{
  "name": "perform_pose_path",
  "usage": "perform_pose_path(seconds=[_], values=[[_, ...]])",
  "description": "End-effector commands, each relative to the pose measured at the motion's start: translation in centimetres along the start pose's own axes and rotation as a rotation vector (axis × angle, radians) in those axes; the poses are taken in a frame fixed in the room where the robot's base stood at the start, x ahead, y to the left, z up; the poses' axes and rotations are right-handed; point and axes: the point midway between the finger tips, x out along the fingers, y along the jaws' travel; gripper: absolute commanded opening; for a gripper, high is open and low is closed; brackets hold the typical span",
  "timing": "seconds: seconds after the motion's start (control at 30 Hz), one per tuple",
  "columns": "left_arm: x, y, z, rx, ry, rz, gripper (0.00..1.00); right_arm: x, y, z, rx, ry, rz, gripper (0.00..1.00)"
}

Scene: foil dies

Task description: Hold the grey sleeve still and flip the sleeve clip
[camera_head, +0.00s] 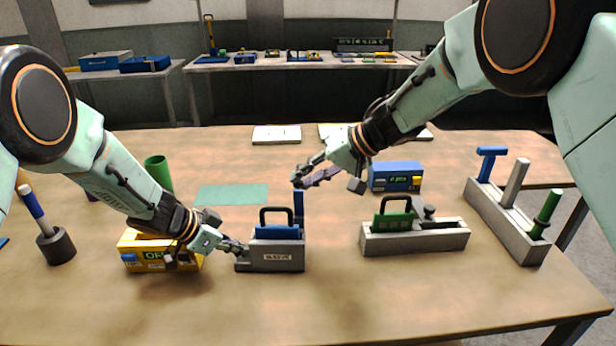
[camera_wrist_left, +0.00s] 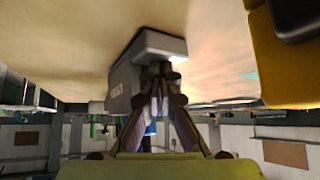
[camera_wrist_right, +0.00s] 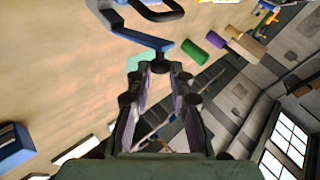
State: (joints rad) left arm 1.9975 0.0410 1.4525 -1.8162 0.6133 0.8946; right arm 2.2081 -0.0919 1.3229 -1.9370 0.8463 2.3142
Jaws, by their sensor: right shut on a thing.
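The grey sleeve (camera_head: 285,266) stands on the table in the middle of the head view, with a label on its front. A blue block with a black handle (camera_head: 277,232) sits in its top. The blue sleeve clip (camera_head: 298,212) stands upright at the sleeve's right end. My left gripper (camera_head: 240,251) is shut on the low left end of the sleeve, which also shows in the left wrist view (camera_wrist_left: 122,85). My right gripper (camera_head: 299,181) is shut on the clip's upper end, and the clip's blue bar shows in the right wrist view (camera_wrist_right: 135,38).
A yellow box (camera_head: 135,245) stands behind my left wrist. To the right are a grey holder with a green block (camera_head: 415,240), a blue box (camera_head: 396,175) and a grey rack of upright tools (camera_head: 507,222). The table front is clear.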

Motion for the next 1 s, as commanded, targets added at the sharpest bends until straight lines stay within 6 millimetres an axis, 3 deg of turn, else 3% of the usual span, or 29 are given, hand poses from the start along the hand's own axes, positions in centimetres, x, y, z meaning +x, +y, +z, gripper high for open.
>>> perform_pose_path(seconds=[0.03, 0.9, 0.93, 1.0], values=[[0.39, 0.51, 0.83, -0.004, -0.014, 0.010, 0.00, -0.05, 0.01, -0.26, 0.001, 0.008, 0.001, 0.00], [0.36, 0.43, 0.90, -0.005, -0.015, 0.007, 0.00, -0.22, -0.09, -0.51, -0.001, 0.015, 0.001, 0.00], [0.35, 0.43, 0.90, -0.005, -0.015, 0.007, 0.00, -0.23, -0.09, -0.52, -0.001, 0.015, 0.001, 0.22], [0.35, 0.43, 0.89, -0.005, -0.015, 0.007, 0.00, -0.21, -0.08, -0.47, -0.001, 0.014, 0.001, 0.28]])
